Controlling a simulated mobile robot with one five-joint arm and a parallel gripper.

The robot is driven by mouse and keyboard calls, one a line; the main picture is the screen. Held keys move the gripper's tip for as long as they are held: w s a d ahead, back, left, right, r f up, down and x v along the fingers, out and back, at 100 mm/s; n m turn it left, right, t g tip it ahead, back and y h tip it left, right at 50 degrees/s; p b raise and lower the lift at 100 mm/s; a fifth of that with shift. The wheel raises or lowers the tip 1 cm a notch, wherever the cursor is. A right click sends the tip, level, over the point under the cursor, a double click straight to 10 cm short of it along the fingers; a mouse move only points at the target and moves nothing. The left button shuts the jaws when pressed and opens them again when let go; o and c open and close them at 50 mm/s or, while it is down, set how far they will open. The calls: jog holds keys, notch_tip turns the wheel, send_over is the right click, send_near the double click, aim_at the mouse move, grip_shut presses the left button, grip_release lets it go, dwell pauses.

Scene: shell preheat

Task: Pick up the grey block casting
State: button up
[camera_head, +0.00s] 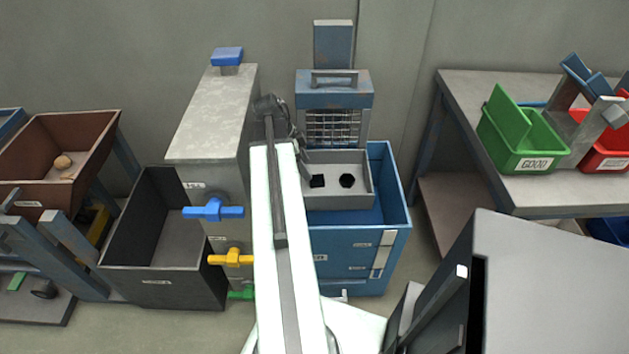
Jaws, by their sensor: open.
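I cannot make out a grey block casting for certain in the head view. A grey tray (365,196) on the blue machine holds or has two small dark shapes, one squarish (317,181) and one roughly six-sided (347,181); I cannot tell whether they are parts or openings. My arm reaches away from me up the middle. My gripper (270,103) is at its far end, open, small and dark, left of the machine's wire grille and beside the tall grey cabinet. My arm hides part of the machine and cabinet.
The grey cabinet (215,115) has blue (213,210) and yellow (232,257) handles. A dark open bin (165,290) stands left. A brown bin (35,188) holds a brown lump (62,161). Green (535,150) and red (603,158) bins stand on the right table (470,110).

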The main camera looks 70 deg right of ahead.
aim_at(316, 178)
jog(key=b+x, duration=0.1)
jog(key=x, duration=0.1)
jog(key=b+x, duration=0.2)
jog(key=x, duration=0.1)
jog(key=b+x, duration=0.2)
jog(key=shift+s+d, duration=0.15)
jog(key=shift+s, duration=0.15)
jog(key=shift+r, duration=0.15)
grip_shut()
jog(key=shift+r, duration=0.15)
